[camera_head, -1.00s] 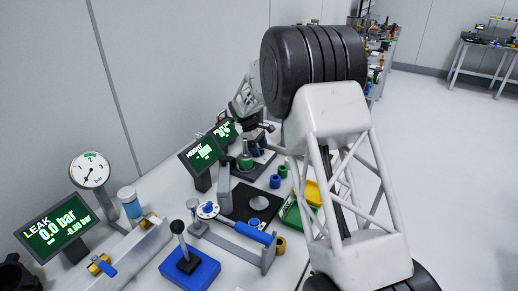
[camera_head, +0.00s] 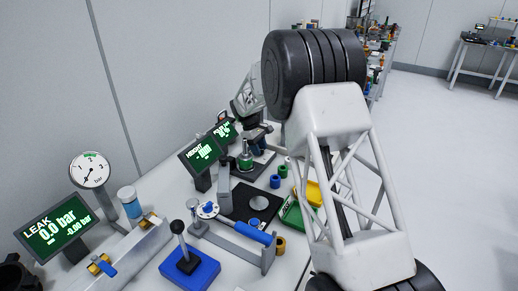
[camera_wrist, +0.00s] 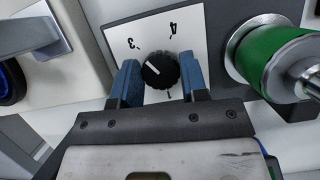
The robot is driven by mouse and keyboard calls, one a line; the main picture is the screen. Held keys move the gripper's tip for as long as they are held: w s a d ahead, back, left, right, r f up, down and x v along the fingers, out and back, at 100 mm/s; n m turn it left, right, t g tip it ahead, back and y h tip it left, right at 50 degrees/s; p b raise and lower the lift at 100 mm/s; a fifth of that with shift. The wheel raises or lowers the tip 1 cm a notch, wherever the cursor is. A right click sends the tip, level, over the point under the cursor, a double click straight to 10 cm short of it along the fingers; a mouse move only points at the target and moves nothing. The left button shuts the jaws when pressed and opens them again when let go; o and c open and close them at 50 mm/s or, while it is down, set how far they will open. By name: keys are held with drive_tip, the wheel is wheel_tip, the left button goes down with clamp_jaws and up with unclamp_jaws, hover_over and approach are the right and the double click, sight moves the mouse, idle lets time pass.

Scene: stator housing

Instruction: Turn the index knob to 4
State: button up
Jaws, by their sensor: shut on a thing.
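The index knob (camera_wrist: 161,70) is black and round with a white pointer line, on a white dial plate (camera_wrist: 188,48) in the wrist view. The plate appears upside down, with a 3 at upper left, a 4 at the top and a 1 below the knob. The pointer line slants to the upper left, roughly toward the 3. My gripper (camera_wrist: 161,80) has one blue finger on each side of the knob and is shut on it. In the head view the knob is hidden behind my arm and the fixtures.
A green cylinder with a metal end (camera_wrist: 277,62) stands close to the right of the dial plate. In the head view, a height display (camera_head: 201,154), a green tray (camera_head: 294,214) and a blue-based lever (camera_head: 190,270) stand on the bench.

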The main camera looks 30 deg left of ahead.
drive_tip(key=m+g, duration=0.1)
drive_tip(key=m, duration=0.4)
drive_tip(key=shift+g+y, duration=0.4)
drive_tip(key=shift+w+m+g+y, duration=0.1)
drive_tip(key=shift+m+g+y, duration=0.4)
drive_tip(key=shift+m, duration=1.5)
drive_tip(key=o, duration=0.9)
drive_tip(key=shift+r, duration=0.1)
drive_tip(key=shift+v, duration=3.8)
drive_tip(key=shift+w, duration=0.1)
